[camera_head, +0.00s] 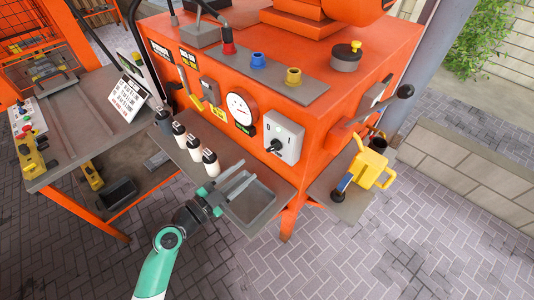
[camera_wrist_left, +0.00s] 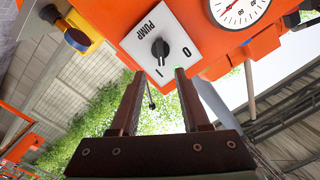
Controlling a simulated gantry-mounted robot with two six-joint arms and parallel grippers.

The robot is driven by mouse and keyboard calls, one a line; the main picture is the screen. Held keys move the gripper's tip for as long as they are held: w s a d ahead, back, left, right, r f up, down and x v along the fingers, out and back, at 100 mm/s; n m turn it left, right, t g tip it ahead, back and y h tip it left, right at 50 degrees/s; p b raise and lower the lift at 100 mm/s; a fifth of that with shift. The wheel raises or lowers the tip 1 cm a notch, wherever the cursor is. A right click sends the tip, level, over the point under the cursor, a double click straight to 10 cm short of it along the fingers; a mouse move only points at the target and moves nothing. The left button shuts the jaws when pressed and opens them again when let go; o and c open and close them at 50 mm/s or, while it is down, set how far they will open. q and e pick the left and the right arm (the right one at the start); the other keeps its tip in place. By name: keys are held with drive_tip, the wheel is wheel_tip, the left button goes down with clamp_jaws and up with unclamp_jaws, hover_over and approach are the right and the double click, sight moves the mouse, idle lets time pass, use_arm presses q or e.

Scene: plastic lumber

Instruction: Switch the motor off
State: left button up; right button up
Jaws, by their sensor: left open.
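The orange machine (camera_head: 325,95) carries a grey switch box (camera_head: 284,137) with a black rotary knob on its front, right of a round gauge (camera_head: 240,107). In the left wrist view this switch plate (camera_wrist_left: 172,28) reads PUMP, with marks I and 0; its black knob (camera_wrist_left: 160,48) seems to point toward I. A smaller grey switch box (camera_head: 209,91) sits left of the gauge; its label is unreadable. I cannot tell which switch is the motor's. My left gripper (camera_head: 248,170) is open and empty, below and in front of the PUMP switch, apart from it. My right gripper is not in view.
A grey tray (camera_head: 252,208) lies below my left gripper, with several white-and-black bottles (camera_head: 194,147) to its left. A yellow can (camera_head: 370,165) stands on the right shelf. A lever (camera_head: 384,103) sticks out at the right. A grey side table (camera_head: 85,125) stands left.

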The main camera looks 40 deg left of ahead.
sight(270, 150)
use_arm(q)
drive_tip(key=w, duration=0.9)
drive_tip(key=shift+w+a, duration=0.2)
drive_tip(key=shift+w, duration=0.2)
clamp_jaws()
